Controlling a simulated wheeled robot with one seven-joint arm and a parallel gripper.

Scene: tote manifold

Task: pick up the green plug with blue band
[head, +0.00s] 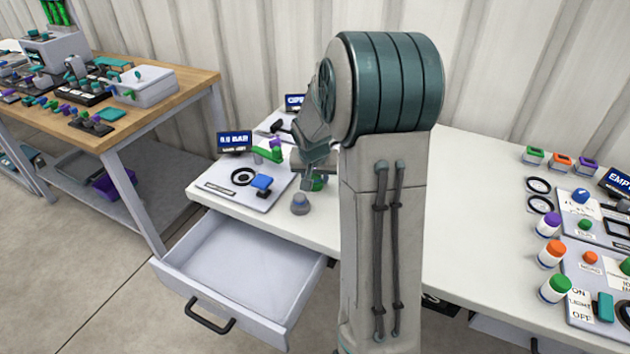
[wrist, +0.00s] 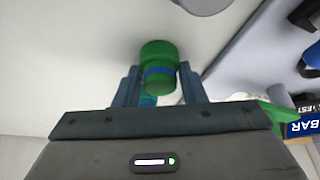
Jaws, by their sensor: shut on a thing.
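The green plug with blue band (wrist: 159,56) is between my gripper's fingers (wrist: 158,88) in the wrist view. The fingers are shut on it, one on each side, and the blue band shows between them. In the head view my gripper (head: 312,178) is low over the white table, left of my arm. A bit of the green plug (head: 316,184) shows beneath it, partly hidden by the gripper. I cannot tell whether the plug touches the table.
A grey knob (head: 300,204) stands close by. A panel (head: 222,188) with a black ring, blue block and "BAR" display (head: 234,141) lies left. An open, empty drawer (head: 235,262) juts out below. Jars and panels fill the table's right end.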

